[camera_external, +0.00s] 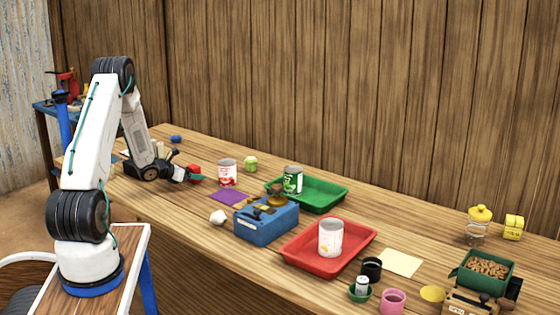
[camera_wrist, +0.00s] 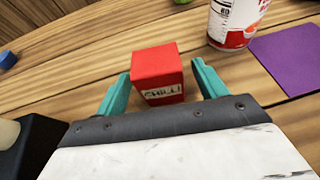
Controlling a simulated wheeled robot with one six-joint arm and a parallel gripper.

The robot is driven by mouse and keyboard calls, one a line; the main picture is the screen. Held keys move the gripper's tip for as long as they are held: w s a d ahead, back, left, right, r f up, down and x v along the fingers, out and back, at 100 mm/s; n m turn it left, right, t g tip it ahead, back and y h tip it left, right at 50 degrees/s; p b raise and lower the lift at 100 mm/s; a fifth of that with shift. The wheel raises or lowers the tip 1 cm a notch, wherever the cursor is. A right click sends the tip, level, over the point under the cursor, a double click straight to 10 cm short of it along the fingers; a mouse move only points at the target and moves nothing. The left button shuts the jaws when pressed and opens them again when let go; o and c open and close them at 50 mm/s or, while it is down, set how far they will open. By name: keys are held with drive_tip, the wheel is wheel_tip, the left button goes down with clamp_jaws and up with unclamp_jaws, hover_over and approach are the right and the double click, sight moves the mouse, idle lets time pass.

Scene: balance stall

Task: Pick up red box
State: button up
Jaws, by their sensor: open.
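A red box (camera_wrist: 158,72) with a label reading "CHILLI" stands on the wooden table in the wrist view. It also shows as a small red shape (camera_external: 195,174) at my arm's end in the external view. My gripper (camera_wrist: 160,85) is open, with one teal finger on each side of the box. The fingertips reach about the near part of the box.
A red and white can (camera_external: 227,173) and a purple sheet (camera_external: 229,197) lie to the right of the box. A blue box (camera_external: 266,222), a green tray (camera_external: 325,205) and a red tray (camera_external: 300,258) stand further right.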

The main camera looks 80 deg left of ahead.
drive_tip(key=shift+x, duration=1.35)
drive_tip(key=c, duration=1.1)
drive_tip(key=shift+r, duration=0.2)
